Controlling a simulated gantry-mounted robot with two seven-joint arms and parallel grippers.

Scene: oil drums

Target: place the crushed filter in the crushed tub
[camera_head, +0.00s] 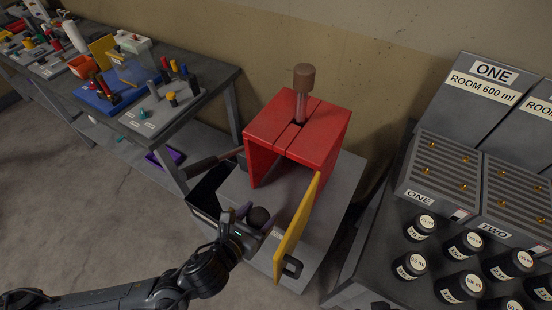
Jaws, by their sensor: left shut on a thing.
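My left gripper (252,222) is shut on a small dark rounded thing (259,216), which looks like the filter. Its lower part is hidden by the fingers. It is held in front of the red press (297,135), between a dark open-topped tub (207,189) on the left and the open yellow door (297,229) on the right. The tub stands against the left side of the grey stand, its inside dark and partly hidden by my gripper; I can read no label on it. My right gripper is not in view.
The yellow door with its dark handle (292,267) stands close to my gripper's right. Black labelled containers (464,244) and slotted racks (440,178) fill the right bench. A tool-covered workbench (195,108) is at upper left.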

